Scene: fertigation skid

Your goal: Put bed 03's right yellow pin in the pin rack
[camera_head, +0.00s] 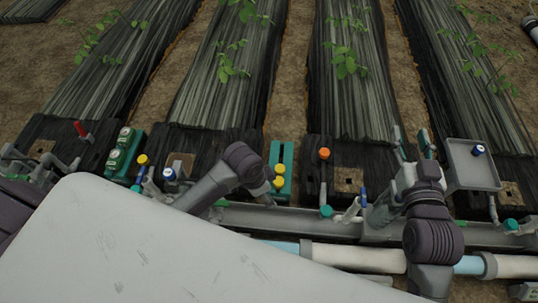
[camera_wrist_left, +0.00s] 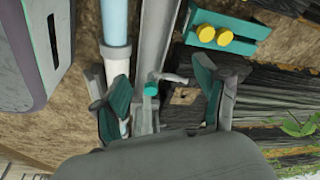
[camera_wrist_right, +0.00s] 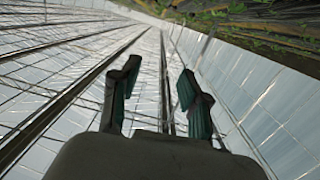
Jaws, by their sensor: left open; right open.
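A teal slotted block (camera_head: 281,152) stands between two beds, with two yellow-headed pins (camera_head: 279,182) at its near part. The left wrist view shows the block (camera_wrist_left: 243,46) with its two yellow heads (camera_wrist_left: 223,37) side by side. It looks like the pin rack. Another yellow head (camera_head: 142,159) stands beside a green box farther left. No bed number is readable, so I cannot tell which is bed 03's. My left gripper (camera_wrist_left: 168,95) is open and empty above a teal cap and a wooden square, apart from the pins. My right gripper (camera_head: 412,136) is open and empty, pointing away from the beds.
A metal rail (camera_head: 300,219) and white pipe (camera_head: 350,258) run along the bed ends. A grey tray (camera_head: 472,174) with a blue-topped item is at right. A green box with dials (camera_head: 122,152), an orange knob (camera_head: 324,154) and a red handle (camera_head: 79,129) stand nearby.

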